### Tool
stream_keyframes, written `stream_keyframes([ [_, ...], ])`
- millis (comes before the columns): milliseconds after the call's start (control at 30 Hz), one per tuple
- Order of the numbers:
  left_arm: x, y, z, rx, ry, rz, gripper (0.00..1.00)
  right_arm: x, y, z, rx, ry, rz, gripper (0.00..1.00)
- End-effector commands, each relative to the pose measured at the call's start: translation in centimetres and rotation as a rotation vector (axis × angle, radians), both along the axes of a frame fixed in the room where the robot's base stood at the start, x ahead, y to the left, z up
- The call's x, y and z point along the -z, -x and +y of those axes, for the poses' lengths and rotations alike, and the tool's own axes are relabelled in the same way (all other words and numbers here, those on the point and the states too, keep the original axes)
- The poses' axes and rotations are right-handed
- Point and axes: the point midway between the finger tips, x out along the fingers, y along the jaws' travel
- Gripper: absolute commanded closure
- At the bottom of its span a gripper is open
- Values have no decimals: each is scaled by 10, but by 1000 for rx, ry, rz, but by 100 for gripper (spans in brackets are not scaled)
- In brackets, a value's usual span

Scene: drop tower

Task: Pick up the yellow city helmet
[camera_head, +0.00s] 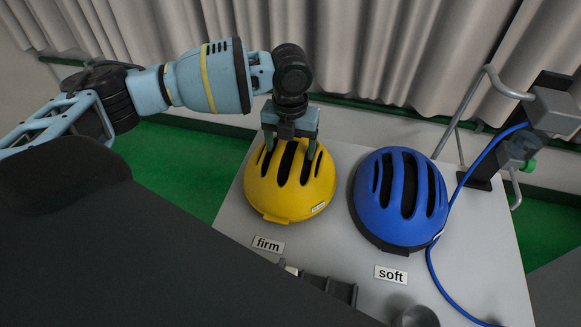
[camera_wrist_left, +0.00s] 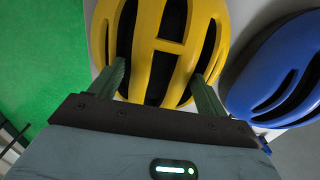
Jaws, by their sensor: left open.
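The yellow city helmet (camera_head: 290,188) rests on the grey table behind the "firm" label, its dark vents facing up. My left gripper (camera_head: 289,150) points down at the helmet's far top part. In the left wrist view the open fingers (camera_wrist_left: 157,80) stand apart over the yellow helmet (camera_wrist_left: 172,45), one near each side. I cannot tell whether the fingertips touch the shell. My right gripper is not in view.
A blue helmet (camera_head: 400,198) sits close to the right, behind the "soft" label (camera_head: 391,274). The "firm" label (camera_head: 269,244) lies in front. A blue cable (camera_head: 455,195) and a metal stand (camera_head: 463,120) are at the right. Dark parts (camera_head: 330,287) lie at the table's front.

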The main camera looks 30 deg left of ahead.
Motion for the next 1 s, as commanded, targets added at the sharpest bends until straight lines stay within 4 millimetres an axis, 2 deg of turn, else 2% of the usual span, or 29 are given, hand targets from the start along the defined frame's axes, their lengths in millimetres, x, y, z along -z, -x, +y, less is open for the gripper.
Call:
stream_keyframes([
  [133, 0, 0, 0, 0, 0, 0, 24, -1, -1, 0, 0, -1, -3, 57],
  [167, 0, 0, 0, 0, 0, 0, 27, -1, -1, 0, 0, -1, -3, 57],
  [500, 0, 0, 0, 0, 0, 0, 71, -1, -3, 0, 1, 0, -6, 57],
  [600, -1, 0, 0, 0, 1, -1, 81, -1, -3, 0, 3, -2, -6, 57],
  [833, -3, 0, 0, 0, 1, -2, 81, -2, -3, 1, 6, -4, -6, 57],
  [1000, -22, -1, -1, 0, 3, -5, 81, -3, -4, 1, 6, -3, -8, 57],
])
